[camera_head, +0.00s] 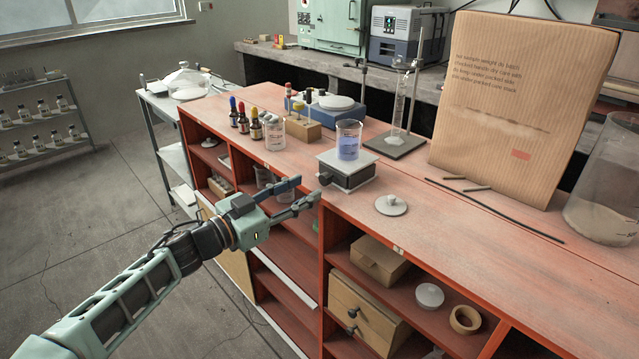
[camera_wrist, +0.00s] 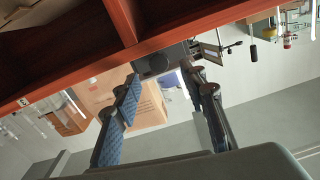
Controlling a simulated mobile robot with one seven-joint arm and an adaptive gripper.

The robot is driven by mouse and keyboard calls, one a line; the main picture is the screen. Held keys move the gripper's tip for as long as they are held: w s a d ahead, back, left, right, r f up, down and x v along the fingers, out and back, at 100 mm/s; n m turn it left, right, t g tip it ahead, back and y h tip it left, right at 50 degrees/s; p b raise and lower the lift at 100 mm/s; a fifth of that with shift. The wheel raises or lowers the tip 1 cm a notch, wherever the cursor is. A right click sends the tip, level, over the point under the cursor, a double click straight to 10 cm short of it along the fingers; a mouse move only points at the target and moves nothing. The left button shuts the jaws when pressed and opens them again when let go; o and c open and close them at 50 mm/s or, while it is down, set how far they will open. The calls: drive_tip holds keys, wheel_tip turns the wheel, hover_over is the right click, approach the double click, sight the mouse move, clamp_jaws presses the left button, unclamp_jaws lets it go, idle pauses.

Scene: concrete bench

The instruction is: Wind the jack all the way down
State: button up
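The jack (camera_head: 347,170) stands near the front edge of the red-brown bench top, with a pale top plate over a dark body. A beaker of blue liquid (camera_head: 348,142) stands upright on its plate. The jack's dark knob (camera_head: 325,178) faces my gripper. My gripper (camera_head: 309,190) is open and empty, its fingertips just short of the knob, with a small gap apparent. In the wrist view the two blue-padded fingers (camera_wrist: 168,88) are spread apart, and a dark rounded shape, seemingly the knob (camera_wrist: 151,66), shows between and beyond the tips. The jack's linkage is not clear.
A white lidded dish (camera_head: 391,205) lies right of the jack. A stand with a glass cylinder (camera_head: 398,115) is behind it. Dropper bottles (camera_head: 243,120) and another beaker (camera_head: 274,133) are to the left. A large cardboard panel (camera_head: 515,100) stands behind right. Open shelves lie below the bench edge.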

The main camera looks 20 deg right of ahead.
sight(322, 180)
drive_tip(key=shift+x, duration=2.8)
clamp_jaws()
drive_tip(key=shift+r+n+p, duration=0.15)
drive_tip(key=shift+n+p, duration=0.25)
drive_tip(key=shift+n, duration=0.6)
drive_tip(key=shift+n+p, duration=0.6)
drive_tip(key=shift+n, duration=0.8)
